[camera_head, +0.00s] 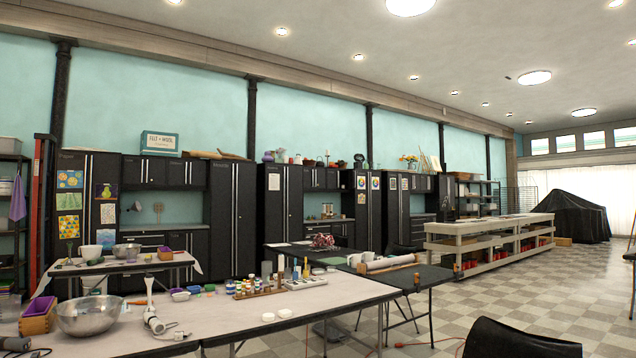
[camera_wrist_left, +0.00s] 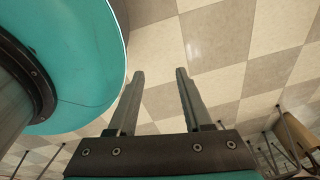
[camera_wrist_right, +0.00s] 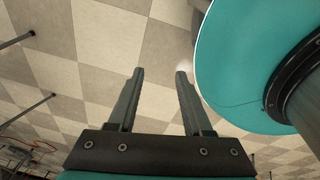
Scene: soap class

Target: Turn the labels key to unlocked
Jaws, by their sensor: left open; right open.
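No key or lock labelled for labels can be made out in any view. Tall black cabinets (camera_head: 233,215) line the far wall, with faint lettering on their doors too small to read surely. My left gripper (camera_wrist_left: 160,72) is open and empty above the checkered floor in the left wrist view. My right gripper (camera_wrist_right: 159,72) is open and empty above the checkered floor in the right wrist view. Neither gripper shows in the head view.
A long worktable (camera_head: 330,296) with a metal bowl (camera_head: 88,315), bottles and small tubs crosses the front. A smaller table (camera_head: 130,264) and a dark table (camera_head: 425,276) stand behind it. Checkered floor (camera_head: 560,285) lies open at the right, with a black chair (camera_head: 520,340) in front.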

